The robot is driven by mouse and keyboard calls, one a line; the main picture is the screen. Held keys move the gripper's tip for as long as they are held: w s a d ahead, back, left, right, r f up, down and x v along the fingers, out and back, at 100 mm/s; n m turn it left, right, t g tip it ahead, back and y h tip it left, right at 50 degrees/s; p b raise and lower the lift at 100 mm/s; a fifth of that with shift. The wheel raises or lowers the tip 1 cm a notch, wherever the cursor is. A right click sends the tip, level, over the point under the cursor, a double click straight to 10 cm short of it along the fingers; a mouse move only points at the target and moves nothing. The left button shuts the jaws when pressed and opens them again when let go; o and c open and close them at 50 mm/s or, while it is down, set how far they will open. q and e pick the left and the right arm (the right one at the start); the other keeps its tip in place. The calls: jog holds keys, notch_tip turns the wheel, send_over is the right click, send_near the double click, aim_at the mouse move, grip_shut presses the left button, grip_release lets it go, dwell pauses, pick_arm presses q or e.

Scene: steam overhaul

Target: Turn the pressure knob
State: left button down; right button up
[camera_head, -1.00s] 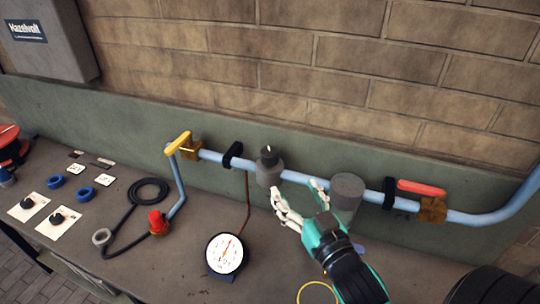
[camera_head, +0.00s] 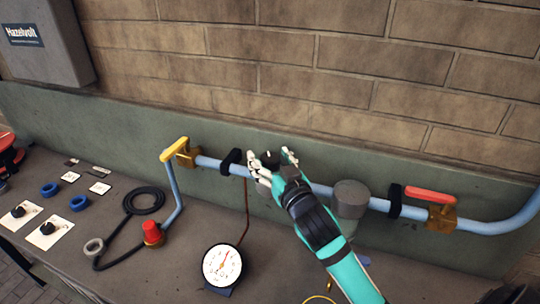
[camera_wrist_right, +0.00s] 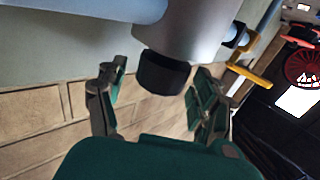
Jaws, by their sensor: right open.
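The black pressure knob (camera_wrist_right: 163,73) sits on the end of a grey cylindrical body (camera_wrist_right: 195,35) in the right wrist view. In the head view that body on the blue pipe is mostly hidden behind my right gripper (camera_head: 273,157), and only a dark bit of the knob shows between the fingers. My right gripper is open. In the wrist view its fingers stand on either side of the knob, with visible gaps; I see no clear contact. A white dial gauge (camera_head: 222,265) with a red needle stands on the bench below. My left gripper is not in view.
The blue pipe (camera_head: 321,189) runs along the back wall, with a yellow-handled valve (camera_head: 175,150) at left, a second grey cylinder (camera_head: 350,199) and a red-handled valve (camera_head: 430,195) at right. A black hose (camera_head: 145,202) lies on the bench (camera_head: 180,280).

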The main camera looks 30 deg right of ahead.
aim_at(272, 164)
jog(key=shift+w, duration=0.2)
jog(key=shift+c, duration=0.2)
jog(key=c, duration=1.2)
jog(key=shift+o, duration=0.2)
jog(key=shift+m+h+b, duration=0.3)
jog(key=shift+m+h, duration=0.4)
jog(key=shift+h, duration=0.4)
jog(key=o, duration=1.2)
jog(key=shift+v, duration=3.85)
jog(key=shift+r, duration=0.1)
